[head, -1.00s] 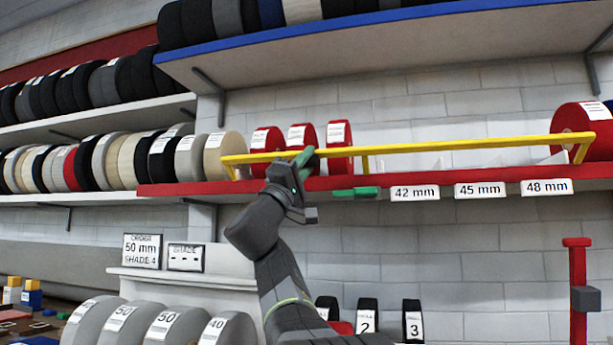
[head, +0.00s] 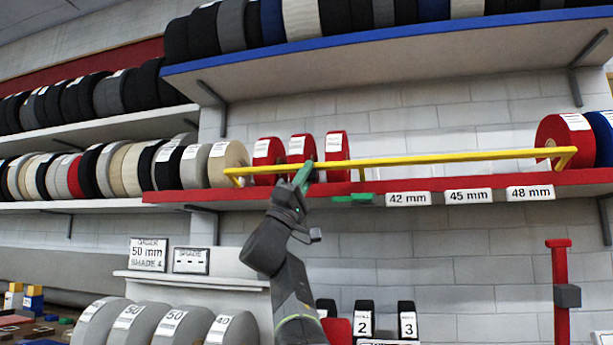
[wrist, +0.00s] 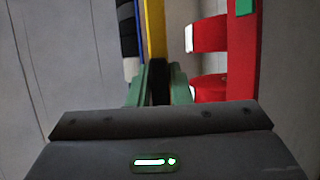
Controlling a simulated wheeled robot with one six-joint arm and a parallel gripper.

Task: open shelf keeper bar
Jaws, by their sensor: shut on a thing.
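The yellow keeper bar (head: 440,159) runs along the front of the red shelf (head: 250,195), with short end arms and a short yellow post near its middle. It crosses in front of the lower part of three red rolls (head: 333,150). My gripper (head: 303,175) is shut on the bar left of its middle, and its green fingers hide part of it. In the wrist view the bar (wrist: 156,35) runs between the green fingers (wrist: 158,85). A green piece (head: 352,198) sits on the shelf's front edge, just right of my gripper.
A blue-edged shelf (head: 400,35) with rolls hangs above. Size labels (head: 468,197) line the red shelf's front. Grey rolls (head: 130,325) stand below left, and a red post (head: 560,290) stands at the right.

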